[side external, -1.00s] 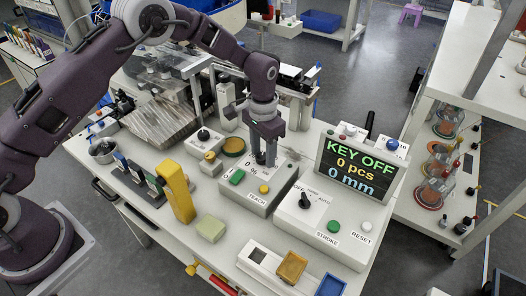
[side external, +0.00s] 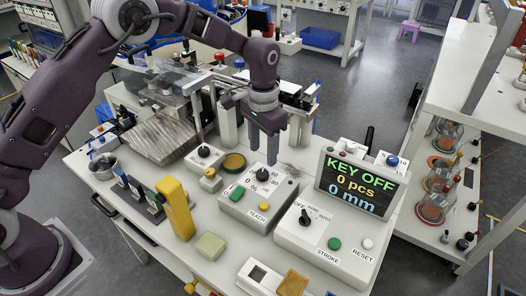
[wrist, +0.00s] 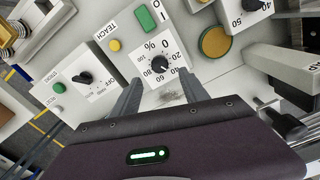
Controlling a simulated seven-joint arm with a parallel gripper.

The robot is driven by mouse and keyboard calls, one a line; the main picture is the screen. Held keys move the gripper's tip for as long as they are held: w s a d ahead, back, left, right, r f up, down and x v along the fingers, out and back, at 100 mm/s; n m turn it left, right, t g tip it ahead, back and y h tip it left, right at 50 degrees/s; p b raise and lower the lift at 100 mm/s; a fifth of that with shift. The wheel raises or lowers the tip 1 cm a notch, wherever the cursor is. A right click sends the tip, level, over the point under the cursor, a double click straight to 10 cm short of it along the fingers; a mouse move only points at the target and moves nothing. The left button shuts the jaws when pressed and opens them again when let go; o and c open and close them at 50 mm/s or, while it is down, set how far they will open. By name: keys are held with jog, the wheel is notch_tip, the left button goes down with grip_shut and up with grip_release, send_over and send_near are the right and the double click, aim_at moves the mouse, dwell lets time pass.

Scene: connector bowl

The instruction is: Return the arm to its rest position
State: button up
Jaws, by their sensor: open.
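My gripper (side external: 272,146) is open and empty in the side external view. It hangs above the teach box (side external: 250,205), with its fingers pointing down and apart from the box's black dial knob (side external: 262,175). In the wrist view my gripper (wrist: 160,92) has its two fingers spread, and the dial knob (wrist: 160,63) shows in the gap between them, farther off. The dial has a percent scale. The teach box also carries a green button (side external: 237,193) and a yellow button (side external: 264,206).
A control box (side external: 325,235) with a selector knob and a "KEY OFF" display (side external: 352,183) stands right of the teach box. A yellow upright block (side external: 176,208) stands at left. A machine (side external: 165,95) is behind.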

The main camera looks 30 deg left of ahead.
jog(key=s+a+r+n+t, duration=0.1)
jog(key=s+a+r, duration=0.2)
jog(key=s+r, duration=0.55)
jog(key=s+a+r+n+t, duration=0.1)
jog(key=s+a+r+t, duration=0.3)
jog(key=r, duration=0.7)
jog(key=s+a+n, duration=0.1)
jog(key=s+a, duration=0.1)
jog(key=s, duration=1.9)
jog(key=shift+r+n+t, duration=0.2)
jog(key=shift+n+t, duration=0.1)
